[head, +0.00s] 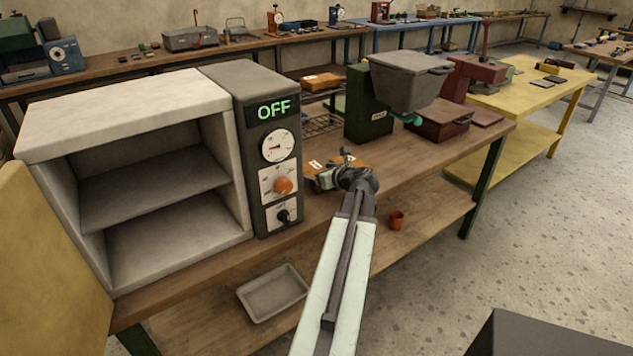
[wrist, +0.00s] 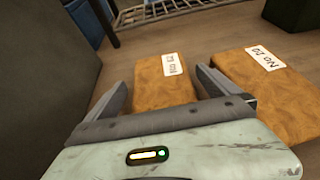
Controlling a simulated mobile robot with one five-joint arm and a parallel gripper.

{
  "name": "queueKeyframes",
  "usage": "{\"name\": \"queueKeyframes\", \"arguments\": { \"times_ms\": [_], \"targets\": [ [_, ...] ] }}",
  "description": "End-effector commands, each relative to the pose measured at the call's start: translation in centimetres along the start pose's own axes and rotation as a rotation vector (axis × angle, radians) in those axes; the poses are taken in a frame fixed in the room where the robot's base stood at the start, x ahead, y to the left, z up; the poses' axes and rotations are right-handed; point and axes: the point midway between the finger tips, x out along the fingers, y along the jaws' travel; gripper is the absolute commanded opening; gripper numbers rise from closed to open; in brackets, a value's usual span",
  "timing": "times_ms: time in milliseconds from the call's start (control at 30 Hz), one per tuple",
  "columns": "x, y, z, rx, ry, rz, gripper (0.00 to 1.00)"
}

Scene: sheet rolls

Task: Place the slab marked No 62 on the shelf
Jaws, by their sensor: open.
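The slab marked No 62 (wrist: 166,92) is an orange-brown block with a white label, lying flat on the bench. In the wrist view it sits between the fingers of my gripper (wrist: 160,78), which is open, with one finger to each side; I cannot tell whether either touches it. Its near end is hidden by the gripper. In the head view my gripper (head: 343,170) is over the slabs and hides much of them. The shelf (head: 155,188) is a bare grey board inside the open pale cabinet (head: 125,110) at the left.
A second slab, with a label like No 20 (wrist: 263,90), lies close right of the right finger. The dark control box (head: 270,150), reading OFF, stands between cabinet and slabs. A green machine with a grey hopper (head: 408,82) and a wire rack (head: 322,124) stand behind.

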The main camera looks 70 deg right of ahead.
Motion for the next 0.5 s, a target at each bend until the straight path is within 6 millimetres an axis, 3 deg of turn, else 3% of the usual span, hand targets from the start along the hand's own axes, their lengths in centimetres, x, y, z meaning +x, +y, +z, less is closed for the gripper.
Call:
{"name": "queueKeyframes", "arguments": {
  "times_ms": [67, 267, 500],
  "targets": [
    [1.09, -0.1, -0.12, 0.0, 0.0, 0.001, 1.0],
    [0.96, -0.06, 0.04, 0.001, 0.0, 0.0, 0.97],
    [0.92, -0.08, 0.03, 0.001, 0.0, 0.0, 0.3]
  ]
}}
